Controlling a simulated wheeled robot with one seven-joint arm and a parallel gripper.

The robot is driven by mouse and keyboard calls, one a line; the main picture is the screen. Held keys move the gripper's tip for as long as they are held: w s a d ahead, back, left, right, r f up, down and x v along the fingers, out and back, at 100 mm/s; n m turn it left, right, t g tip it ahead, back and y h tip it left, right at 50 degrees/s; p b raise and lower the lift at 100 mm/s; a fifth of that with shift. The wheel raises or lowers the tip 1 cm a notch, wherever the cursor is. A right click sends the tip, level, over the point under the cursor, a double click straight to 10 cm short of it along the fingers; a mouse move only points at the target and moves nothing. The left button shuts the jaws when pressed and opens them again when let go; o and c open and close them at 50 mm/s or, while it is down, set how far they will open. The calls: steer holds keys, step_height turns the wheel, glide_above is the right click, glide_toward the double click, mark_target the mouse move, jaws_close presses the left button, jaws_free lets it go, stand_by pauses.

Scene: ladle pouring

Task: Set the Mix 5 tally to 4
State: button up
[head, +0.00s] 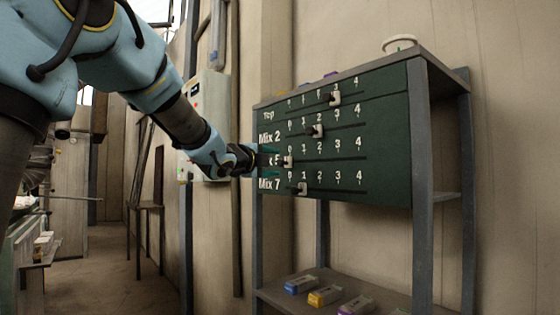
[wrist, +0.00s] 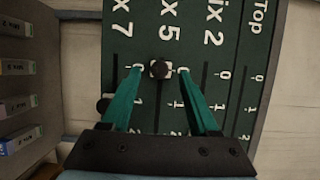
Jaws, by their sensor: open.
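A dark green tally board (head: 390,180) has rows labelled Top, Mix 2, Mix 5 and Mix 7, with numbers running from 0 to 4. The Mix 5 slider (head: 288,161) is at the 0 end of its slot, and its dark knob shows in the wrist view (wrist: 160,68). My gripper (head: 272,160) is open at the board's left side and partly covers the Mix 5 label. In the wrist view its green fingers (wrist: 160,72) stand on either side of the knob, with gaps on both sides. I cannot tell whether the tips touch the board.
The Top slider (head: 334,98) is near 3, the Mix 2 slider (head: 317,131) near 2, and the Mix 7 slider (head: 302,188) near 1. Small boxes (head: 326,296) lie on the lower shelf. A white round dish (head: 400,43) is on top of the rack.

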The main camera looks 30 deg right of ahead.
mark_target(279, 164)
steer(key=shift+p+x, duration=0.5)
steer(key=shift+x, duration=1.7)
steer(key=shift+f, duration=0.1)
steer(key=c, duration=0.9)
steer(key=shift+f, duration=0.1)
jaws_close()
